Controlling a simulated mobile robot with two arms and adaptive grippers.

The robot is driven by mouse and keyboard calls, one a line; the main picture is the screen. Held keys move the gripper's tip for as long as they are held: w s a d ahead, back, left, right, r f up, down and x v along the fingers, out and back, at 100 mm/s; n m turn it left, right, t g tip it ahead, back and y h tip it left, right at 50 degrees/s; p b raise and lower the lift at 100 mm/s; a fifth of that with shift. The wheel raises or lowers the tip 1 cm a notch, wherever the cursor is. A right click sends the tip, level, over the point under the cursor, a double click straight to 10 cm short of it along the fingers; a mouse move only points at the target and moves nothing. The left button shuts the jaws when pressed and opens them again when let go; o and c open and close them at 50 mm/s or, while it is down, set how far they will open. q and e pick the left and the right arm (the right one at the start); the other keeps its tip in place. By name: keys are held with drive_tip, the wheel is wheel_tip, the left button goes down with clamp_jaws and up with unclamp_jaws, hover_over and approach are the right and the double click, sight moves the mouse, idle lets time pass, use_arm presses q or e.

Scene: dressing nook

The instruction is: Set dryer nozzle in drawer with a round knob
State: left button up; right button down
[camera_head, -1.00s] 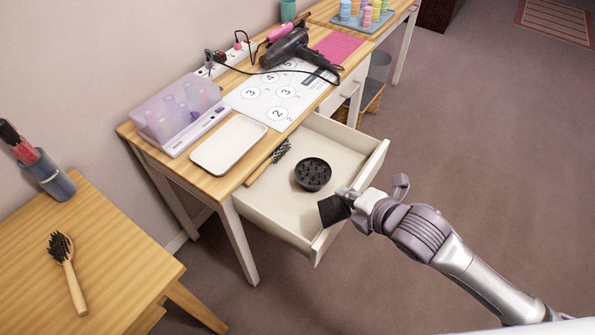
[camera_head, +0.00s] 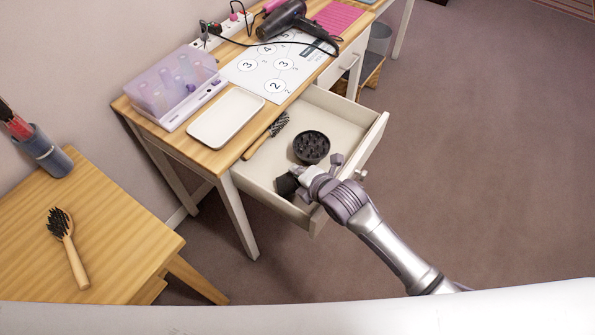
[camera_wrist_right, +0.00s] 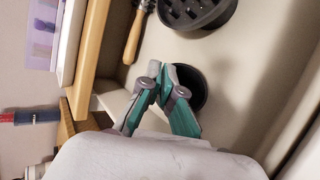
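The pulled-out drawer (camera_head: 272,163) has a white front with a round knob (camera_head: 361,174). My right gripper (camera_head: 298,178) reaches over the drawer front and is shut on the black dryer nozzle (camera_head: 286,185), low inside the drawer near its front left corner. In the right wrist view the teal fingers (camera_wrist_right: 160,72) close together against the dark nozzle (camera_wrist_right: 193,88), which they partly hide. I cannot tell whether it touches the drawer floor. My left gripper is not in view.
The drawer also holds a round black diffuser (camera_head: 311,146) and a wooden-handled brush (camera_head: 266,135). On the desk above are a white tray (camera_head: 226,117), a purple box (camera_head: 174,85), a numbered sheet (camera_head: 262,70) and a hair dryer (camera_head: 288,20).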

drive_tip(key=shift+f, duration=0.45)
drive_tip(key=shift+f, duration=0.1)
drive_tip(key=c, duration=1.8)
unclamp_jaws()
drive_tip(key=shift+f, duration=0.1)
drive_tip(key=shift+c, duration=0.2)
drive_tip(key=o, duration=0.5)
drive_tip(key=shift+s+d+r, duration=0.1)
drive_tip(key=shift+s+r, duration=0.1)
drive_tip(key=shift+r, duration=0.15)
drive_tip(key=p+v, duration=0.1)
drive_tip(key=v, duration=1)
drive_tip(key=shift+s+d+r, duration=0.15)
drive_tip(key=shift+d, duration=0.05)
